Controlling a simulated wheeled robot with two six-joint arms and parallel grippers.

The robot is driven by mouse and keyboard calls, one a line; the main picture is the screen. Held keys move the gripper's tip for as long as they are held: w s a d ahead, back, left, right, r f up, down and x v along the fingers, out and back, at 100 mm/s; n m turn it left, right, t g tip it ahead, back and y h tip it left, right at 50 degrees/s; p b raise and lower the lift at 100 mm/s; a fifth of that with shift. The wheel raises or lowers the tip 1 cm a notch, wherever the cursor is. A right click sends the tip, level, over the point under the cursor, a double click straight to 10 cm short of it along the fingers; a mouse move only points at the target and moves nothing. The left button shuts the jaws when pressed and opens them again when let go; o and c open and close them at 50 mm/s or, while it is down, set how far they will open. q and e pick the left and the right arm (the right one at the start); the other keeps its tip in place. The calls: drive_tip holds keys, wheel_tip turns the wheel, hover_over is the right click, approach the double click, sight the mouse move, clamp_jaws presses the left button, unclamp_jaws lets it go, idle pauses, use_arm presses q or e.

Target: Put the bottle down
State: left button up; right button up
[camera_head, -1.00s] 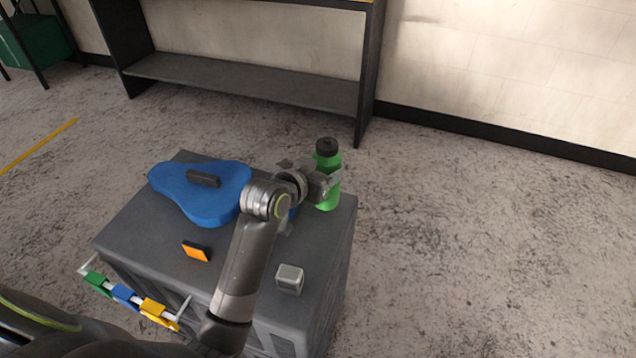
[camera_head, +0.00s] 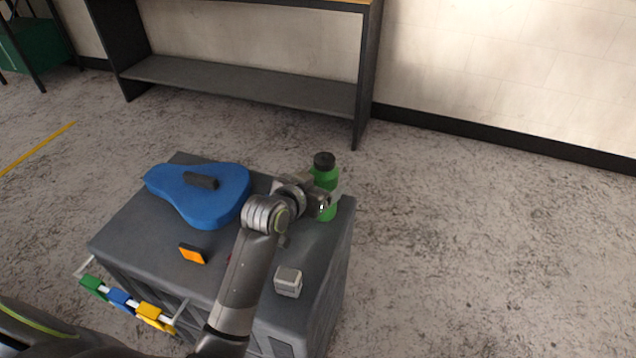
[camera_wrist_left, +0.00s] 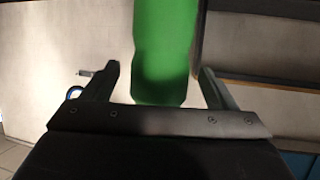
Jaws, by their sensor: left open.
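The green bottle (camera_head: 325,178) with a black cap is upright at the far right corner of the grey box (camera_head: 135,232). My left gripper (camera_head: 322,200) is at the bottle, and its wrist hides part of the bottle's lower side. In the left wrist view the green bottle (camera_wrist_left: 164,50) is between the two fingers of my left gripper (camera_wrist_left: 160,82), with a gap on each side. The fingers are open. Whether the bottle's base touches the box top is hard to see. My right gripper is not in view.
On the box lie a blue saddle-shaped piece (camera_head: 200,195) with a dark block on it, an orange reflector (camera_head: 193,254) and a small light-grey block (camera_head: 288,281). Coloured clips (camera_head: 125,300) hang on a front rail. A shelf (camera_head: 240,85) stands behind.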

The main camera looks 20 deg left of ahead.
use_arm(q)
drive_tip(key=shift+r, duration=0.1)
drive_tip(key=shift+s+r, duration=0.15)
drive_tip(key=shift+s, duration=0.05)
drive_tip(key=p+v, duration=0.1)
drive_tip(key=v, duration=1)
drive_tip(key=shift+s+p, duration=0.3)
drive_tip(key=shift+p, duration=0.1)
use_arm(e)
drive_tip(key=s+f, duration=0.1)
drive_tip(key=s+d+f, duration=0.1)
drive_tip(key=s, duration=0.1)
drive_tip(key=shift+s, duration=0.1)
use_arm(q)
drive_tip(key=shift+a, duration=0.1)
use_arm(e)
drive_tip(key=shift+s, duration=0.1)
